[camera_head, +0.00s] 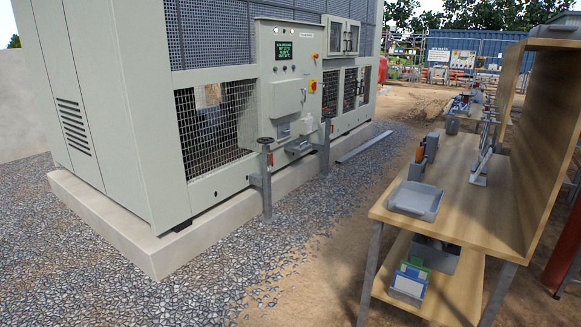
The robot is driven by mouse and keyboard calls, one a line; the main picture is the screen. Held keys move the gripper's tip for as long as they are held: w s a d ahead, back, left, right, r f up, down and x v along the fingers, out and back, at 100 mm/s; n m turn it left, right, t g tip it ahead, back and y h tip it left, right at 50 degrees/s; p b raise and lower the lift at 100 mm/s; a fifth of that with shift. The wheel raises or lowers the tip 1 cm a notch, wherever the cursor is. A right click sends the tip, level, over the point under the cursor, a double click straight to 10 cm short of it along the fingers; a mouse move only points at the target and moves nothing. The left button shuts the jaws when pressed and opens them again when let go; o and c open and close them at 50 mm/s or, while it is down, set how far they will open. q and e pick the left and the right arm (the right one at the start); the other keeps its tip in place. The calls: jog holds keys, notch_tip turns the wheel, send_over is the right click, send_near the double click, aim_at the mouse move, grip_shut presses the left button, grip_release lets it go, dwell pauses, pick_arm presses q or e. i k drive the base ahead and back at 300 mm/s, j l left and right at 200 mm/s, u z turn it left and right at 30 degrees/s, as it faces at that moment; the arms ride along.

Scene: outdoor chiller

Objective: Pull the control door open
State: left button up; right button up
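The chiller (115,95) is a large pale grey unit on a concrete plinth at the left and centre. Its control panel (266,75) faces right, with a green display (284,50), small buttons and a red-and-yellow switch (312,86). A flat raised cover (288,97) sits below the display and looks shut. To the right is a small two-pane windowed door (343,37), which also looks shut. I cannot tell for sure which of these is the control door. Neither of my grippers is in view.
Gravel and bare dirt between chiller and bench are mostly clear.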

aim_at(288, 96)
jog(key=i, duration=3.25)
